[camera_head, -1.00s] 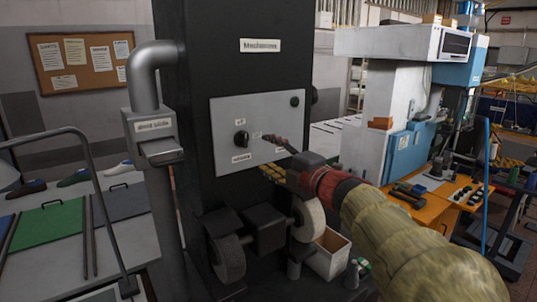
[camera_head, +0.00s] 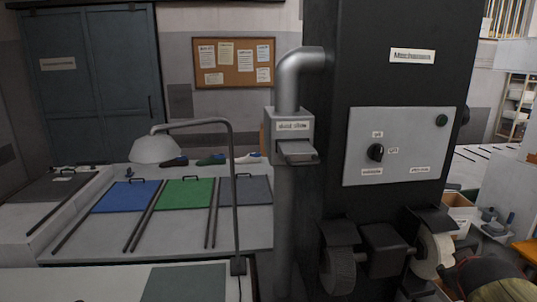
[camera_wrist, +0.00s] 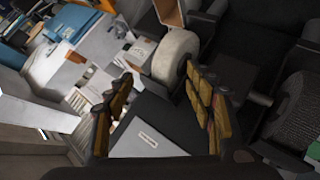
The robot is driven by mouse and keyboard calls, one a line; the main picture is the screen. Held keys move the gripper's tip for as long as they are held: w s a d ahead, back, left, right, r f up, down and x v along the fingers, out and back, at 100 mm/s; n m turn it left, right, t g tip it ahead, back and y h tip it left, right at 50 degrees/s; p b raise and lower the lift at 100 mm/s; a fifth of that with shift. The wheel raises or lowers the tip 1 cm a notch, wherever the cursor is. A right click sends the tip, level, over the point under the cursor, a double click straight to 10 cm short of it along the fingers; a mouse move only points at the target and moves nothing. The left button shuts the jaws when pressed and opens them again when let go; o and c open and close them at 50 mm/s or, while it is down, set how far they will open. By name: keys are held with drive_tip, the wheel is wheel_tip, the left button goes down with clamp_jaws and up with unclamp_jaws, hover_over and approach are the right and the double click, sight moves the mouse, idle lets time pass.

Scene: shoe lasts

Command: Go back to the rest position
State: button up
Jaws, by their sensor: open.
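My gripper (camera_wrist: 162,105) shows in the wrist view with its two yellow-padded fingers apart and nothing between them. In the head view only a piece of my arm shows at the bottom right corner; the gripper itself is out of that picture. The dark machine (camera_head: 345,30) stands right of centre in the head view. Its grey panel (camera_head: 400,165) carries a black knob (camera_head: 375,152) and a green button (camera_head: 442,119). My gripper touches none of these in view.
Two grinding wheels (camera_head: 340,270) (camera_head: 434,255) stick out low on the machine. A metal duct (camera_head: 287,85) rises at its left. A bench with blue (camera_head: 125,196) and green (camera_head: 184,193) mats, several shoe lasts (camera_head: 211,159) and a lamp (camera_head: 156,149) stands left.

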drive_tip(key=s+a+f+g+y, duration=0.1)
drive_tip(key=s+a+f+y, duration=0.1)
drive_tip(key=a, duration=0.8)
drive_tip(key=s+a+f+g+y, duration=0.1)
drive_tip(key=s+a+f+y, duration=0.2)
drive_tip(key=s+a, duration=0.3)
drive_tip(key=s+a+f+y, duration=0.2)
drive_tip(key=s+a+f, duration=0.2)
drive_tip(key=a, duration=0.9)
drive_tip(key=shift+s+a+g+y, duration=0.35)
drive_tip(key=shift+g+y, duration=0.05)
